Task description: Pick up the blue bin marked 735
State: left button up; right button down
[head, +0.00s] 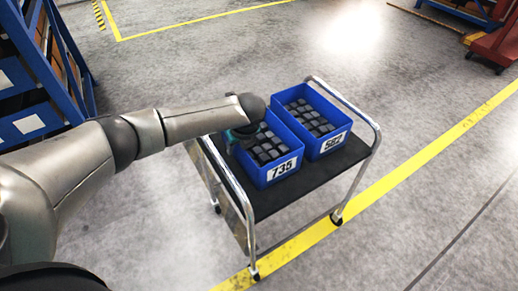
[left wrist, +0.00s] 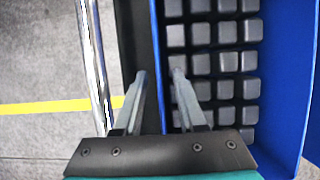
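The blue bin marked 735 (head: 282,169) stands on the cart, full of dark block castings. Its white label faces the near side. In the left wrist view, its blue side wall (left wrist: 156,50) runs up between the two fingers of my left gripper (left wrist: 159,75). The left gripper is open, with one finger outside the wall and one inside over the castings; a gap shows around the wall. In the head view, my left forearm and wrist partly hide the bin's far left side. My right gripper is in neither view.
A second blue bin (head: 331,143), with a label that seems to read 582, stands close on the right. The cart's dark top (head: 290,199) has free room in front. Chrome rails (head: 366,116) rise at the cart's ends. A blue rack (head: 22,80) stands at left.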

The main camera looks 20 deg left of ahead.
pick_arm(q)
grip_shut()
dwell(1.4)
jog(key=shift+r, duration=0.1)
